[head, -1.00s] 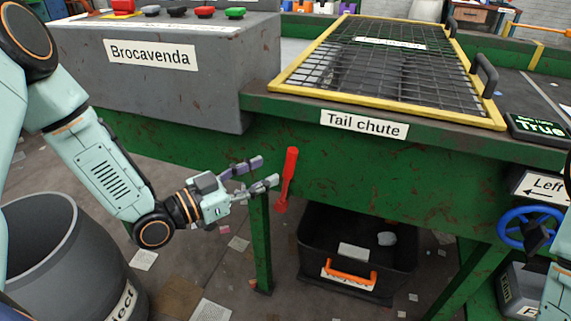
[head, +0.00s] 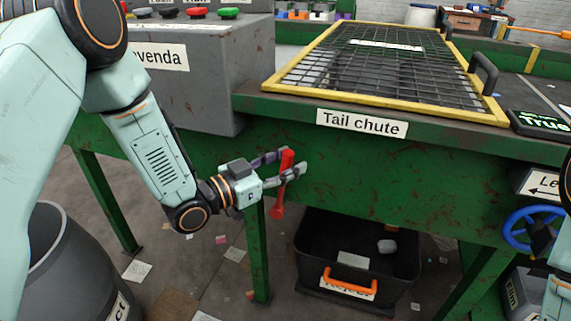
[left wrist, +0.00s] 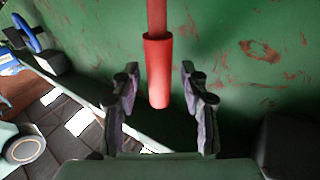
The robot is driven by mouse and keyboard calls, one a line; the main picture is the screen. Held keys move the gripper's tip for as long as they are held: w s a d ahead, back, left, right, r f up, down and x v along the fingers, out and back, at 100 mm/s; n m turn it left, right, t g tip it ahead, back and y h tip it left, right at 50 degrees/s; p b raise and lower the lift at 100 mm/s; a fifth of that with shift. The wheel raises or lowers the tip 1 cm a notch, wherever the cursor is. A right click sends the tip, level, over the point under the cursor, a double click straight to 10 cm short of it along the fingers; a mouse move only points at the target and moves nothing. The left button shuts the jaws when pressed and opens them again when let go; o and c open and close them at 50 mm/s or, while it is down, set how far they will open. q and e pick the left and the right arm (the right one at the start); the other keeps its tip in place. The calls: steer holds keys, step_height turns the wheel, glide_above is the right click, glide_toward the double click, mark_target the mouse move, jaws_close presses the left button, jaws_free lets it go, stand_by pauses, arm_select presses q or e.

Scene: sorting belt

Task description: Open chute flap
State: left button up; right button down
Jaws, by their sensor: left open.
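A red lever handle (head: 278,198) stands out at the green side of the belt frame, below the "Tail chute" label (head: 361,123). My left gripper (head: 287,161) is at the lever's upper part, its fingers on either side of it. In the left wrist view the red lever (left wrist: 158,75) lies between the two open fingers (left wrist: 158,100), with gaps on both sides. The chute flap itself cannot be made out. My right gripper is not in view; only a bit of my right arm shows at the right edge.
A yellow-framed mesh cover (head: 385,110) lies on top. A black bin with an orange handle (head: 349,285) stands beneath the frame. A blue handwheel (head: 530,229) is at the right. A grey barrel (head: 60,265) stands at the lower left.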

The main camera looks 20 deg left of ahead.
arm_select(q)
steer(key=shift+c, duration=0.5)
jaws_close()
